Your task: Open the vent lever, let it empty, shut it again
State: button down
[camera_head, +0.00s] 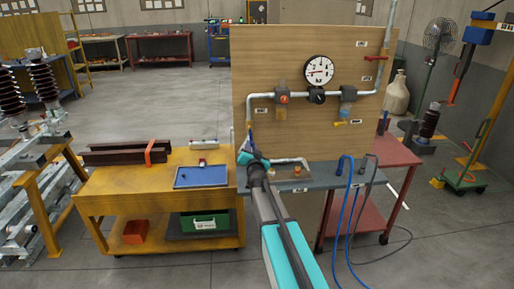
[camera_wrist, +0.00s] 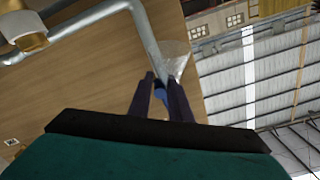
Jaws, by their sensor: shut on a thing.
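My gripper (camera_head: 250,135) is at the left edge of the upright wooden board, by the lower end of the left grey pipe (camera_head: 249,108). In the wrist view its two dark fingers (camera_wrist: 160,85) are closed on a small blue lever (camera_wrist: 160,95), just at the end of the pipe (camera_wrist: 148,38). A clear, funnel-like piece (camera_wrist: 176,58) is beside that pipe end. The fingers hide much of the lever, so its exact angle cannot be told. The labels are too small to read, so I cannot confirm which lever is the vent.
The board (camera_head: 262,50) carries a round gauge (camera_head: 319,70), an orange-knobbed valve (camera_head: 283,98), a yellow lever (camera_head: 340,123) and a red lever (camera_head: 375,58). A blue tray (camera_head: 201,176) lies on the yellow bench at left. Blue hoses (camera_head: 346,190) hang from the bench front.

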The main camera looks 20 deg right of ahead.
jog(key=shift+w+r+m, duration=0.1)
jog(key=shift+r+m, duration=0.5)
jog(key=shift+r, duration=0.05)
jog(key=c, duration=1.7)
grip_release()
jog(key=shift+r, duration=0.1)
jog(key=shift+c, duration=0.2)
jog(key=shift+s, duration=0.2)
jog(key=shift+a+f, duration=0.1)
jog(key=shift+f, duration=0.15)
jog(key=b+v, duration=0.2)
jog(key=v, duration=1.1)
jog(key=shift+s+a, duration=0.2)
jog(key=shift+s, duration=0.1)
